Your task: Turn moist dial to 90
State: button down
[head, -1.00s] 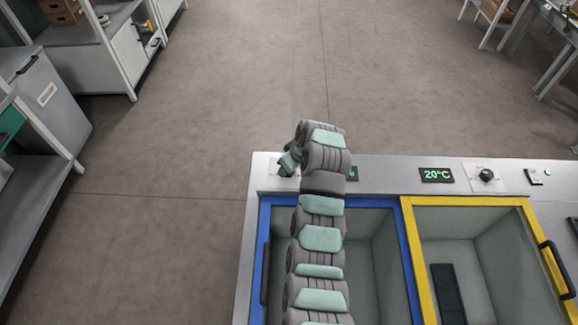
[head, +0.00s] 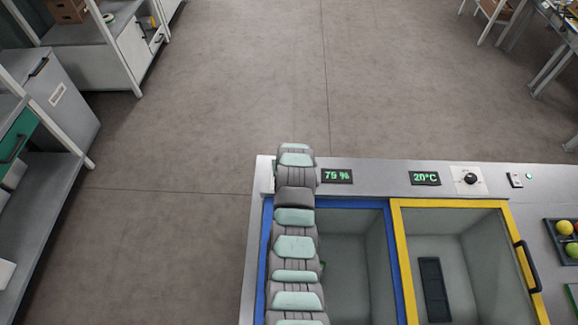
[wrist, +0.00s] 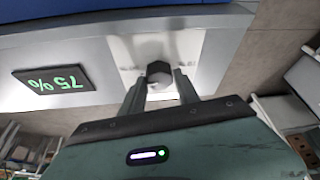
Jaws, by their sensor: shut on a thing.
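The moist dial (wrist: 158,70) is a dark knob on a pale plate, seen in the wrist view. My gripper (wrist: 159,82) has a finger on each side of the knob and is shut on it. The moisture display (wrist: 54,87) beside the dial reads 75 %, upside down in the wrist view. It also shows in the head view (head: 337,177) as green digits, with the last digit less clear. In the head view my arm hides the dial and my gripper.
A 20°C display (head: 425,178) and a second dial (head: 470,179) sit further right on the panel. A blue-framed bin (head: 393,270) and a yellow-framed bin (head: 521,265) lie in front. Open floor lies behind the panel.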

jog(key=shift+m, duration=0.4)
jog(key=c, duration=0.9)
grip_release()
jog(key=shift+r+p, duration=0.15)
jog(key=shift+p, duration=0.15)
jog(key=shift+s+r, duration=0.2)
jog(key=shift+r, duration=0.4)
jog(key=p+v, duration=0.2)
jog(key=v, duration=0.7)
jog(key=shift+s+a+r, duration=0.1)
jog(key=shift+s, duration=0.05)
